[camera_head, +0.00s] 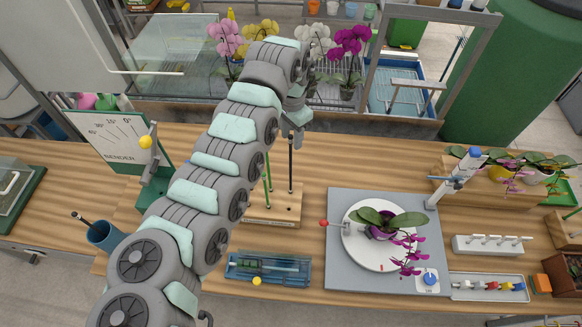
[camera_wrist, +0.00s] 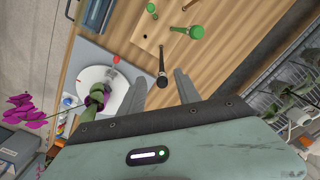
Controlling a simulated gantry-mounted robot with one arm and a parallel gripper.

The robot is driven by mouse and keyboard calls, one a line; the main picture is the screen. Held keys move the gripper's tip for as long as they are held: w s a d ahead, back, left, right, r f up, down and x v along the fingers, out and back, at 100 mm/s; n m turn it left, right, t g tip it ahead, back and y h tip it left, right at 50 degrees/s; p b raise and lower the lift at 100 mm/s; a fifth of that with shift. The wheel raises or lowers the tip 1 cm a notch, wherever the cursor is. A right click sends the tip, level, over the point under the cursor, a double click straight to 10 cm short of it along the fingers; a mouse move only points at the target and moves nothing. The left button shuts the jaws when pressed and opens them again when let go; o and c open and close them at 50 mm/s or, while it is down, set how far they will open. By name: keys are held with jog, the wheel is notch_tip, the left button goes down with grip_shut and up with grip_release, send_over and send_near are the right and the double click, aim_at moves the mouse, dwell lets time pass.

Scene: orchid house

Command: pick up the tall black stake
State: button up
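The tall black stake (camera_head: 291,165) stands upright in a wooden block (camera_head: 273,212) on the bench, right of a green stake (camera_head: 268,172). In the wrist view the black stake (camera_wrist: 162,72) is seen from above, with its dark top between the finger lines. My gripper (camera_head: 297,117) is at the stake's upper end in the head view, partly hidden by my arm. In the wrist view my gripper (camera_wrist: 159,76) is open, with one finger on each side of the stake and gaps to both. Whether the fingertips reach below the stake's top is hard to tell.
Green-topped stakes (camera_wrist: 196,32) stand close by in the wrist view. A grey board (camera_head: 340,275) with a white turntable (camera_head: 352,245) and a potted orchid (camera_head: 385,222) lies to the right. A blue tray (camera_head: 240,275) is in front of the block. Orchids stand behind.

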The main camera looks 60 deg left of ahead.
notch_tip(320, 180, down, 6)
jog(key=shift+s+a+r+p, duration=0.1)
jog(key=shift+s+r+p, duration=0.1)
jog(key=shift+p, duration=1.05)
grip_shut()
dwell(0.5)
